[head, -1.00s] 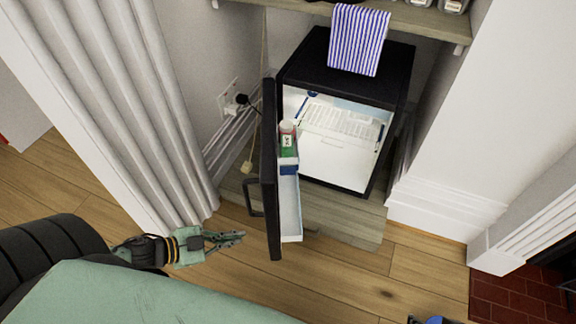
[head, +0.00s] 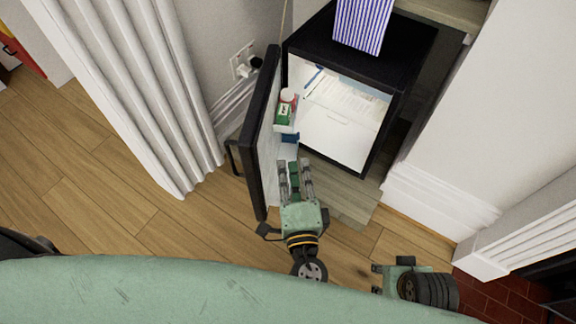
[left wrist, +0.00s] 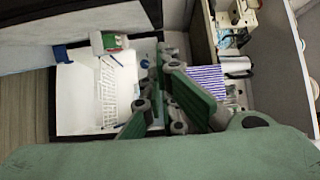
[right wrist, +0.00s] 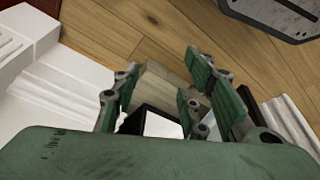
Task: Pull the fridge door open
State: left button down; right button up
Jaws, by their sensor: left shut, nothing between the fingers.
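The black fridge (head: 400,42) stands in the alcove, its white interior (head: 335,135) exposed and also visible in the left wrist view (left wrist: 85,90). Its door (head: 261,140) stands wide open, swung to the left, with the handle (head: 232,158) on its outer side. My left gripper (head: 294,165) is shut and empty at the inner side of the door, beside the door shelf; I cannot tell whether it touches. My right gripper (head: 377,279) is open and empty, low and right of the fridge; its spread fingers show in the right wrist view (right wrist: 165,75).
A green and white container (head: 284,110) sits in the door shelf. A striped cloth (head: 362,25) hangs over the fridge top. White wall and skirting (head: 440,205) bound the right. Wooden floor left is clear.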

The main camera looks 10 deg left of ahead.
pick_arm(q)
jog(key=w+a, duration=0.6)
jog(key=shift+w+a+p, duration=0.15)
jog(key=shift+w+p, duration=0.2)
jog(key=shift+w, duration=0.05)
pick_arm(e)
jog(key=shift+f, duration=1.25)
pick_arm(q)
jog(key=shift+f, duration=0.1)
